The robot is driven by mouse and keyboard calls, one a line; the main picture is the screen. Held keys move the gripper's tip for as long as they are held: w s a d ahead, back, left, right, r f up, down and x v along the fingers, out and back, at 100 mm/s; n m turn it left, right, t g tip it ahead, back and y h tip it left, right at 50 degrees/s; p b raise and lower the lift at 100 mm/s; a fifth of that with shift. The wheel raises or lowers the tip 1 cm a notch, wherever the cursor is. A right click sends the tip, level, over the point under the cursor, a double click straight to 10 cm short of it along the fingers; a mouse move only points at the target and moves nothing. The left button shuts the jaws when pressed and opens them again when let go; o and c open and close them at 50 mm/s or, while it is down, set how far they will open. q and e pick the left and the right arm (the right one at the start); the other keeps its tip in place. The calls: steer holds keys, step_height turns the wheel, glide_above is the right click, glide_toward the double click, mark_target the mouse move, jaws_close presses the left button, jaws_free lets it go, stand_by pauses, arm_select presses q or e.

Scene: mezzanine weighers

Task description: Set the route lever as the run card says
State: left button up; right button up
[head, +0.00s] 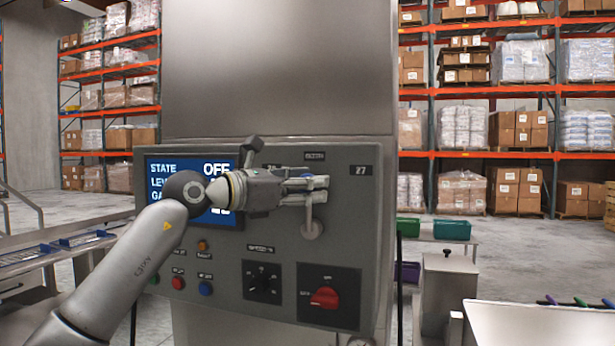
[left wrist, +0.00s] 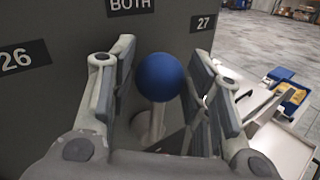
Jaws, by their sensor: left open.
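The route lever shows in the left wrist view as a blue ball knob (left wrist: 159,76) on a pale stem. It stands roughly upright under the BOTH label (left wrist: 130,5), with the 26 label (left wrist: 24,57) to the left and the 27 label (left wrist: 203,22) to the right. In the head view the lever's pale pivot (head: 312,229) shows below my left gripper (head: 318,190), which hides the knob. My left gripper is open, with its fingers on either side of the knob. Contact with it cannot be told. No run card is readable. My right gripper is out of view.
The grey control panel (head: 225,265) has a blue screen (head: 165,180) reading STATE OFF, partly covered by my arm. Below the lever are a black selector (head: 263,282) and a red rotary switch (head: 325,297). Several small buttons sit at the panel's left. Green bins (head: 452,229) stand at right.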

arm_select(q)
steer(key=shift+w+d, duration=0.15)
jaws_close()
stand_by(0.4)
steer(key=shift+s+d+r+m+y+p, duration=0.1)
steer(key=shift+s+d+m+y+p, duration=0.15)
steer(key=shift+d+m+y+p, duration=0.35)
steer(key=shift+s+d+m+g+p, duration=0.2)
steer(key=shift+d+m+g+p, duration=0.2)
steer(key=shift+d+m, duration=0.3)
steer(key=shift+s+d+f+m+y, duration=0.25)
steer(key=shift+d+f+m+y, duration=0.2)
steer(key=shift+d+m+y, duration=0.3)
steer(key=shift+s+d+f+m+y+p, duration=0.15)
steer(key=shift+d+f+m+y+p, duration=0.3)
steer(key=shift+y, duration=0.2)
steer(key=shift+f, duration=0.1)
